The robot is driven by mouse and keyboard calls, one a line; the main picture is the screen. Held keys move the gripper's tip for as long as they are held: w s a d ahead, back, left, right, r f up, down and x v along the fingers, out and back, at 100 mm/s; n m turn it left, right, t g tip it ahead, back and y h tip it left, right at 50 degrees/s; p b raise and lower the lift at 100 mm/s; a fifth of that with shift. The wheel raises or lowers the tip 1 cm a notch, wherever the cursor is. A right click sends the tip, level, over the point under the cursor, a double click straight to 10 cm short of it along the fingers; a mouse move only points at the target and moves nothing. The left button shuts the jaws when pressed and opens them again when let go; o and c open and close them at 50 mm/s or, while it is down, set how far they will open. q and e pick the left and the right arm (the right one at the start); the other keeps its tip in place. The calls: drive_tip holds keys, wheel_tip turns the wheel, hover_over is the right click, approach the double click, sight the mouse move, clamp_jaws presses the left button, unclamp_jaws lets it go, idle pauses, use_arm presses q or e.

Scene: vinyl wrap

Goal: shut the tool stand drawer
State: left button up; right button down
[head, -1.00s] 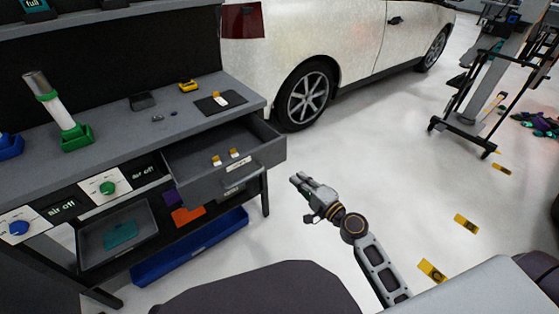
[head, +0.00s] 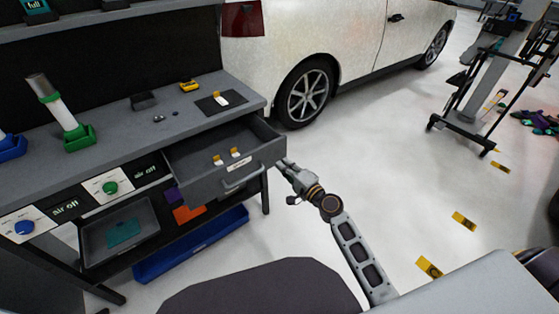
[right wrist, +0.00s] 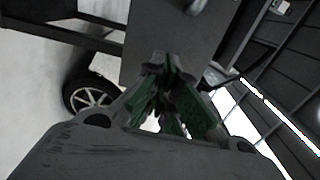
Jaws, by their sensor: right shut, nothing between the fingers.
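The tool stand (head: 120,150) is a dark grey bench at the left of the head view. Its drawer (head: 203,188) is pulled out toward me, with two small yellow-and-white items (head: 227,156) inside. A bar handle (head: 243,178) sits on the drawer front. My right gripper (head: 285,165) is shut and empty, its tips at the right end of the drawer front; I cannot tell whether they touch. In the right wrist view the shut green-padded fingers (right wrist: 165,95) point at the grey drawer front (right wrist: 165,38). My left gripper is not in view.
A white car (head: 330,45) stands behind the bench. A wheeled stand (head: 480,90) is at the right. The floor between is clear, with yellow markers (head: 463,221).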

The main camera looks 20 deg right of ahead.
sight(275, 156)
drive_tip(key=shift+x, duration=1.4)
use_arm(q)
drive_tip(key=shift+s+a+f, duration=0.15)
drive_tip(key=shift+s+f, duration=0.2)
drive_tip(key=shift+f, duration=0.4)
use_arm(e)
drive_tip(key=shift+w, duration=0.15)
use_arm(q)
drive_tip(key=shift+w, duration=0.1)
use_arm(e)
drive_tip(key=shift+w+a, duration=0.1)
drive_tip(key=shift+w, duration=0.05)
